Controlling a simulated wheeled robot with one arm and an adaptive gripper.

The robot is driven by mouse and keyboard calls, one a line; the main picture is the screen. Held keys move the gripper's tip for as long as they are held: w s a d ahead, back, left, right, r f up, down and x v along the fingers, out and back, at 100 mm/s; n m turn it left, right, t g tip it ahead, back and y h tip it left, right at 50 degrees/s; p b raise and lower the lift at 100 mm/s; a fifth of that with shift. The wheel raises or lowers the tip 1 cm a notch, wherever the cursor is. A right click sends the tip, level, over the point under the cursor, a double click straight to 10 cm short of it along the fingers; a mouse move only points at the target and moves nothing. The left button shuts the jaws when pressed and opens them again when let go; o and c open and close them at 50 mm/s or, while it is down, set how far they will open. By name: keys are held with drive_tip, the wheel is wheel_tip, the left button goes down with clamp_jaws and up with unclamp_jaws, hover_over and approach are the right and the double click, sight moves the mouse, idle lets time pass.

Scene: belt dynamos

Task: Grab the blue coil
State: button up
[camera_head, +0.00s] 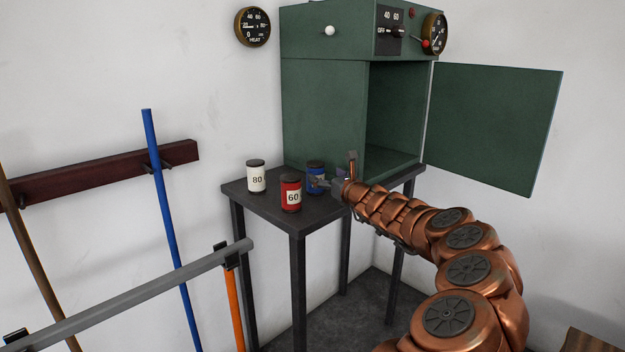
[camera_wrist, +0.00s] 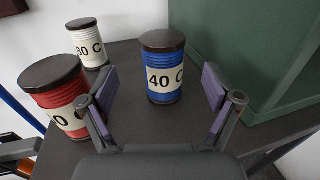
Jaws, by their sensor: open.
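The blue coil (camera_head: 315,174) stands upright on the dark table, partly hidden by my gripper in the head view. In the wrist view the blue coil (camera_wrist: 163,68) has dark end caps and a white label reading 40 C. My gripper (camera_head: 328,184) is at the table, close to the blue coil. In the wrist view my gripper (camera_wrist: 160,100) is open, with one finger on each side of the coil's lower part and gaps on both sides. The coil looks to be just ahead of or between the fingertips; I cannot tell which.
A red coil (camera_head: 291,195) labelled 60 stands left of my gripper, near its left finger in the wrist view. A white coil (camera_head: 256,178) labelled 80 stands farther left. A green cabinet (camera_head: 322,112) with an open door (camera_head: 497,125) stands on the table (camera_head: 262,205), right behind the coils.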

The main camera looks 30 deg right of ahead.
sight(320, 172)
drive_tip(key=shift+w+d, duration=0.5)
drive_tip(key=shift+w, duration=0.4)
drive_tip(key=shift+w+a+f, duration=0.15)
drive_tip(key=shift+w, duration=0.65)
drive_tip(key=shift+w+a+f, duration=0.1)
drive_tip(key=shift+w+a, duration=0.05)
drive_tip(key=shift+w, duration=0.65)
drive_tip(key=shift+w+d+r, duration=0.1)
drive_tip(key=shift+w+r, duration=0.05)
drive_tip(key=shift+w, duration=0.4)
drive_tip(key=shift+w+p, duration=0.3)
drive_tip(key=shift+w, duration=0.2)
drive_tip(key=shift+c, duration=0.3)
drive_tip(key=c, duration=1.5)
drive_tip(key=shift+c, duration=0.5)
drive_tip(key=shift+r, duration=0.1)
